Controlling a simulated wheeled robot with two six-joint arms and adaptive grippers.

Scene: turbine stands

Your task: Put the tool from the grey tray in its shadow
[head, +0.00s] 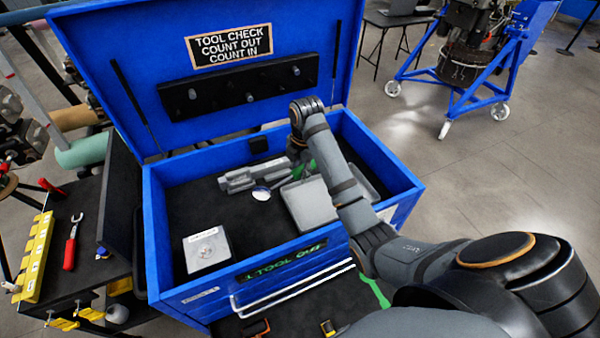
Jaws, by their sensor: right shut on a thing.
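My right arm reaches over the open blue tool chest (165,270). Its gripper (298,157) points down near the chest's back right, partly hidden by my forearm. It is shut on a tool, but the tool's shape is mostly hidden. Green patches (312,166) show beside the gripper; I cannot tell whether they are a shadow cutout or the tool. The grey tray (308,204) lies in the chest below the gripper, partly covered by my forearm. A grey tool (240,179) and a small round mirror-like piece (261,193) lie left of the tray. My left gripper is out of view.
The raised lid (120,50) stands behind the gripper with a black rack (240,88). A labelled light plate (207,250) lies front left. The chest front reads "1 TOOL OUT". A side table holds a red-handled wrench (71,243) and a yellow rack (35,257).

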